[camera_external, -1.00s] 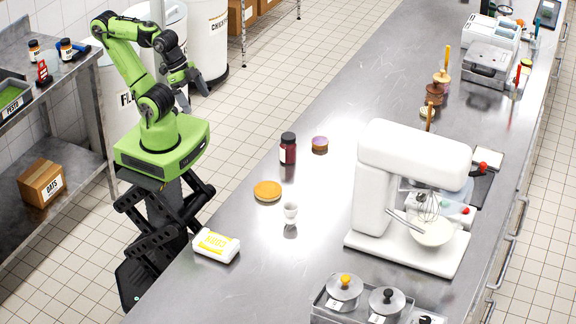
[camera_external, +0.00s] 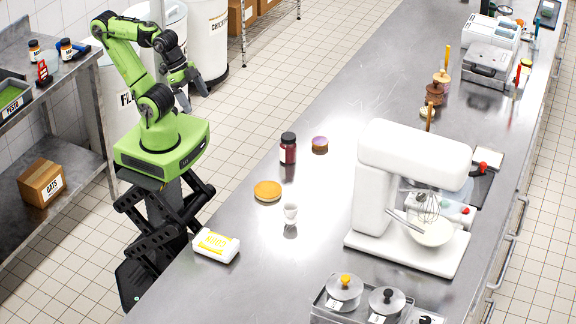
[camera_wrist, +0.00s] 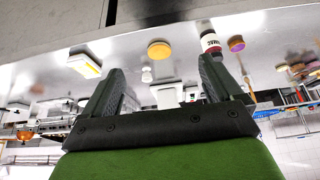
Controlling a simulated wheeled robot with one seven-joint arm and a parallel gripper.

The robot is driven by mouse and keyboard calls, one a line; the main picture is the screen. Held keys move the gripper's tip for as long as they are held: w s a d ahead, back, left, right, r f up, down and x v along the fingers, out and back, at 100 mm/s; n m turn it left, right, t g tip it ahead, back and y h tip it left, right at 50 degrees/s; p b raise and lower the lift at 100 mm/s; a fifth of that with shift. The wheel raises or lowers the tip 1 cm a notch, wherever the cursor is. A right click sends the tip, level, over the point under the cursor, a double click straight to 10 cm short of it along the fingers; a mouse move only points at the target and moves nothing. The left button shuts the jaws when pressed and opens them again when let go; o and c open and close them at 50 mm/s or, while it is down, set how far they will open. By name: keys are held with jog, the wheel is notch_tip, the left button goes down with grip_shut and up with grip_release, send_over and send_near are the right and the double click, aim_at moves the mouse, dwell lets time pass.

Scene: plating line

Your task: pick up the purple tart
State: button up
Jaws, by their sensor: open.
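The purple tart (camera_external: 320,145) is small and round, with a purple top and brown side. It stands on the steel counter (camera_external: 330,100), just right of a dark red jar (camera_external: 288,149). In the wrist view the tart (camera_wrist: 236,43) is at upper right, beside the jar (camera_wrist: 210,42). My gripper (camera_external: 197,98) is raised to the left of the counter, well away from the tart. In the wrist view its two fingers (camera_wrist: 163,75) are spread apart with nothing between them.
A yellow-orange round tart (camera_external: 267,191), a white egg cup (camera_external: 290,212) and a white-and-yellow pack (camera_external: 215,245) stand nearer the counter's left edge. A white stand mixer (camera_external: 375,190) is to the right. The counter behind the purple tart is clear.

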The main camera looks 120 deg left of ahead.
jog(key=w+a+f+n+h+b, duration=0.1)
jog(key=w+a+f+n, duration=0.1)
jog(key=w+f+n, duration=0.6)
jog(key=n+t+y+b, duration=0.25)
jog(key=n+t, duration=0.55)
jog(key=n, duration=2.2)
send_near(318, 140)
jog(key=shift+y, duration=0.35)
jog(key=x, duration=0.4)
jog(key=shift+w+d, duration=0.15)
jog(key=shift+d, duration=0.25)
jog(key=x, duration=0.5)
jog(key=shift+w+a+f, duration=0.1)
jog(key=shift+w+a, duration=0.05)
jog(key=shift+c, duration=0.5)
jog(key=c, duration=0.7)
